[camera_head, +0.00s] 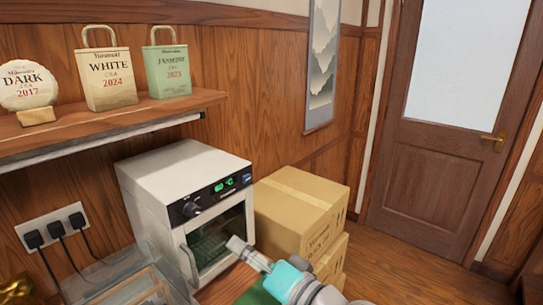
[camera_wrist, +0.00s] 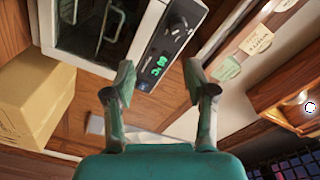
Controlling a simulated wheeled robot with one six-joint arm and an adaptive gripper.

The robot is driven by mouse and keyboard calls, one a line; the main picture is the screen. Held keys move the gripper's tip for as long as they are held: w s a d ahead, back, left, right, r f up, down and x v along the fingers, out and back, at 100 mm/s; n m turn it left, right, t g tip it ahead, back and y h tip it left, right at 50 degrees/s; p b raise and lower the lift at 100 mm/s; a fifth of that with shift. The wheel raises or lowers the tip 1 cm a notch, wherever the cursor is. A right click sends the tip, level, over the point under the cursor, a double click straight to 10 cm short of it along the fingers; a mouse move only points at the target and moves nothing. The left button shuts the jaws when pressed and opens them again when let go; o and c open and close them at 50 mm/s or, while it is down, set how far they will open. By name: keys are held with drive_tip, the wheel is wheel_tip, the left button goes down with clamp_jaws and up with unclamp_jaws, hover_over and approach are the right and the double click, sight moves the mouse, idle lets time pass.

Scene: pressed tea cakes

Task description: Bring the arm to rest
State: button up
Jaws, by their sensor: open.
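My gripper (camera_head: 241,249) is in front of the white oven-like appliance (camera_head: 165,178), near the lower right of its glass door. In the wrist view my gripper (camera_wrist: 160,72) has its two fingers spread apart with nothing between them. The appliance (camera_wrist: 95,27) lies beyond the fingertips there, with its control panel and green display behind the gap. Its door looks closed. I cannot tell from these views whether a finger touches the appliance.
Cardboard boxes (camera_head: 293,222) are stacked right of the appliance. A wooden shelf (camera_head: 100,127) above it carries a round tea cake (camera_head: 27,84) and two tea bags (camera_head: 105,80). Plugged cables (camera_head: 78,236) hang at the left. Open floor (camera_head: 385,262) lies before the door (camera_head: 440,150).

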drive_tip(key=s+d+f+m+t+h, duration=0.1)
drive_tip(key=s+d+f+t+h, duration=0.1)
drive_tip(key=s+d+f+h, duration=0.75)
drive_tip(key=s+d+f+m+t+y, duration=0.1)
drive_tip(key=s+d+f+m+t, duration=0.15)
drive_tip(key=d+f, duration=0.8)
drive_tip(key=s+d+f+n+h, duration=0.2)
drive_tip(key=s+f, duration=0.1)
drive_tip(key=s, duration=1)
drive_tip(key=s+d+f+n+g+h, duration=0.1)
drive_tip(key=s+d+f+n+h, duration=0.1)
drive_tip(key=s, duration=1.2)
drive_tip(key=shift+d+f+n+h, duration=0.2)
drive_tip(key=shift+f+n+h, duration=0.35)
drive_tip(key=shift+n, duration=0.3)
